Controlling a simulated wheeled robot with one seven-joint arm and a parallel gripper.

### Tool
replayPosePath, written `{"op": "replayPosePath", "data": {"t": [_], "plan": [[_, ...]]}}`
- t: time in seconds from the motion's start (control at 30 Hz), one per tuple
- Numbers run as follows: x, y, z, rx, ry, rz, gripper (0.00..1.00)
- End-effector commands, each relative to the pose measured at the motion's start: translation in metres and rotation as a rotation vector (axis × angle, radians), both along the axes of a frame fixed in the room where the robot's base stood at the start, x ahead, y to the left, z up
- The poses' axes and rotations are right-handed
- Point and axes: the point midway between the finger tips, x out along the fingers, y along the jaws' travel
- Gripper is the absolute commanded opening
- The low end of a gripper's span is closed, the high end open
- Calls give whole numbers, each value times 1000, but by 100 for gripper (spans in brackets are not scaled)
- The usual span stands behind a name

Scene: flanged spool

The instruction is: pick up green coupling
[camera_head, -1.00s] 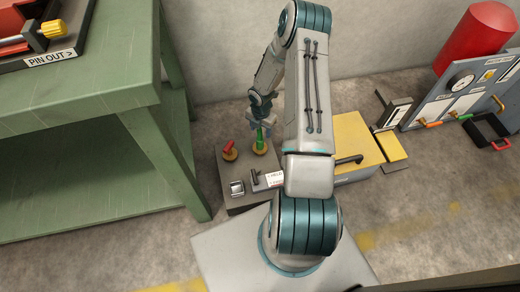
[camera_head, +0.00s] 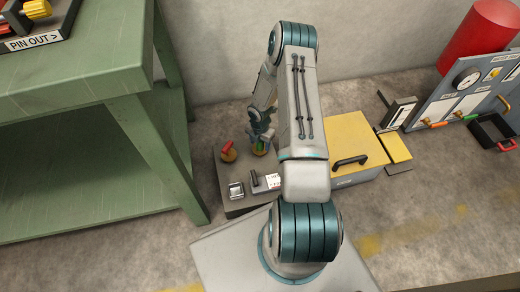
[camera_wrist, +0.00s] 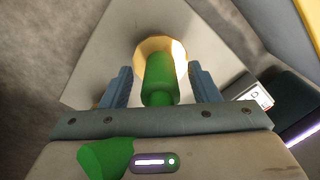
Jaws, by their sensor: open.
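The green coupling (camera_wrist: 158,78) stands in a brass-coloured round seat in the wrist view, between the two blue fingers of my gripper (camera_wrist: 160,88). The fingers are open, with a gap on each side of it. In the head view the green coupling (camera_head: 260,146) shows only in part beneath my gripper (camera_head: 262,137), on the grey base plate (camera_head: 237,204). A second green shape (camera_wrist: 105,157) shows at the bottom left of the wrist view; I cannot tell what it is.
A red-handled piece (camera_head: 228,151) stands just left of the coupling. A yellow-topped box (camera_head: 345,140) with a black handle is to the right. A green workbench (camera_head: 90,70) fills the left. A red cylinder (camera_head: 485,35) and a gauge panel (camera_head: 475,85) are at the far right.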

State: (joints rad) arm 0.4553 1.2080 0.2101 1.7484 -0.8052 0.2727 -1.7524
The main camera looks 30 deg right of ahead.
Motion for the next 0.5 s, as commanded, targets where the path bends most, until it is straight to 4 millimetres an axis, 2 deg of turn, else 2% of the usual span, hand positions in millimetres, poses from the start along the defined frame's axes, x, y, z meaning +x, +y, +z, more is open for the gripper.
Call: {"op": "replayPosePath", "data": {"t": [0.03,0.07,0.23,0.27,0.5], "plan": [[0,0,0,0,0,0,55],[0,0,1,0,0,0,50],[0,0,1,0,0,0,2],[0,0,1,0,0,0,0],[1,0,2,0,-1,0,0]]}}
